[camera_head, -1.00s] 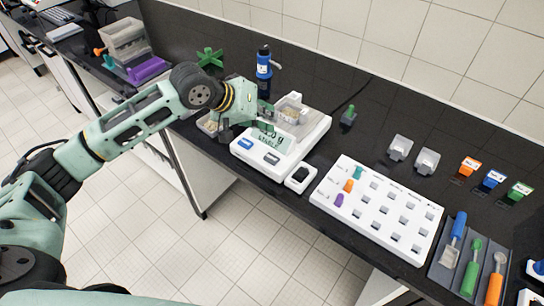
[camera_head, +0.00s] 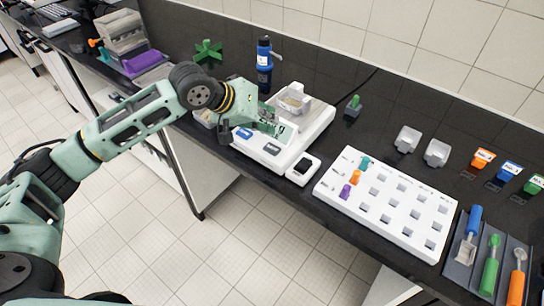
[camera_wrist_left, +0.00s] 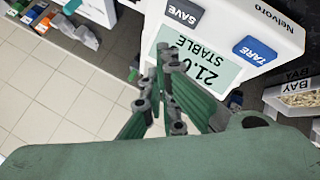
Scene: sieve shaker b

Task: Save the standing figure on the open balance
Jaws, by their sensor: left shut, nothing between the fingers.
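The open balance (camera_head: 310,131) is a white unit on the black bench, with a small grey tray (camera_head: 292,101) of pale material on its pan. Its display (camera_wrist_left: 205,66) reads upside down in the wrist view as 21.0-something, with STABLE below; my fingers hide part of the figure. The dark grey SAVE key (camera_head: 272,149) also shows in the wrist view (camera_wrist_left: 183,12), and the blue TARE key (camera_head: 243,133) is beside the display there (camera_wrist_left: 255,50). My left gripper (camera_head: 270,127) is shut and empty in front of the display; its fingertips (camera_wrist_left: 168,58) appear just short of SAVE. Contact cannot be told.
A small white device with a dark screen (camera_head: 303,167) stands by the balance's right front. A white rack (camera_head: 390,207) with coloured pegs lies further right. A blue bottle (camera_head: 264,66) and green cross-shaped piece (camera_head: 208,51) stand behind. Another grain-filled tray (camera_wrist_left: 300,97) is close to my gripper.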

